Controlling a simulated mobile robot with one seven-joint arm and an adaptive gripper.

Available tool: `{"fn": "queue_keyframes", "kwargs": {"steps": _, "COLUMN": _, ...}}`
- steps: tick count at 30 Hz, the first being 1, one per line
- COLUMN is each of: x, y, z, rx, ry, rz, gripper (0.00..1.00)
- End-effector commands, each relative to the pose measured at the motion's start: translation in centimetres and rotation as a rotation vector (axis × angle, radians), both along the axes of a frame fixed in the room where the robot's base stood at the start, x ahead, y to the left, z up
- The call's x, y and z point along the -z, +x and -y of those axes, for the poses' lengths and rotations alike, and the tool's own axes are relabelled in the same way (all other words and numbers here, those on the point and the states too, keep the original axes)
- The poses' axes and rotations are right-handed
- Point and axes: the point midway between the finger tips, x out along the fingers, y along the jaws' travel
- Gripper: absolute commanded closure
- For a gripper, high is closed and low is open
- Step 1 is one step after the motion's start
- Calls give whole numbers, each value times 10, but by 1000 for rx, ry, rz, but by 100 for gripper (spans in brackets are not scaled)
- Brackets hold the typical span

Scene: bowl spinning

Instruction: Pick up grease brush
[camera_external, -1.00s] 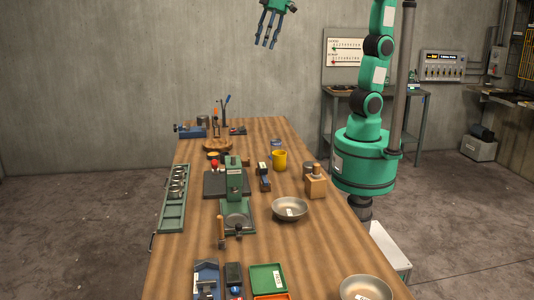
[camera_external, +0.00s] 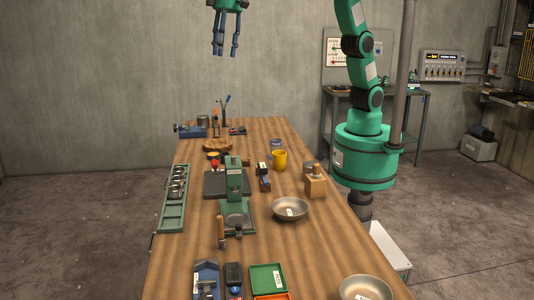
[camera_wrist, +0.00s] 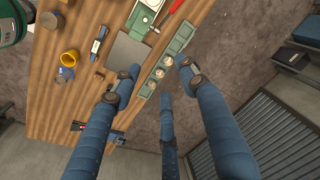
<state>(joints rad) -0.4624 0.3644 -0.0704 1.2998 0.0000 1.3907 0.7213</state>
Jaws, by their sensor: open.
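No item shows clearly as the grease brush. A small upright tool with a wooden handle (camera_external: 220,226) stands near the green press in the external view and may be it; I cannot tell. Other thin upright tools (camera_external: 216,125) stand at the far end around a round wooden piece (camera_external: 217,145). My gripper (camera_external: 227,54) hangs high above the table's far end, fingers down, apart and empty. In the wrist view my gripper's (camera_wrist: 155,78) blue fingers are spread over the table edge, with nothing between them.
A green press (camera_external: 235,183), yellow cup (camera_external: 280,160), metal bowl (camera_external: 290,208), wooden block (camera_external: 315,184) and green rack (camera_external: 173,200) stand on the table. Green and orange trays (camera_external: 267,277) and a second bowl (camera_external: 365,288) are at the near end. Air around my gripper is free.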

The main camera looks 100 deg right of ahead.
Motion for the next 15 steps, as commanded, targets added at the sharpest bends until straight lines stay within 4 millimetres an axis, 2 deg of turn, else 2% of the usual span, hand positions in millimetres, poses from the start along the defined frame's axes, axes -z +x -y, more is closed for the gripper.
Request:
{"fn": "queue_keyframes", "kwargs": {"steps": 1, "x": 5, "y": 7, "z": -15, "rx": 4, "ry": -3, "rz": -11, "gripper": 57}}
{"fn": "queue_keyframes", "kwargs": {"steps": 6, "x": 22, "y": 24, "z": -60, "rx": 25, "ry": -9, "rz": -38, "gripper": 57}}
{"fn": "queue_keyframes", "kwargs": {"steps": 15, "x": 61, "y": 44, "z": -140, "rx": 61, "ry": -26, "rz": -86, "gripper": 57}}
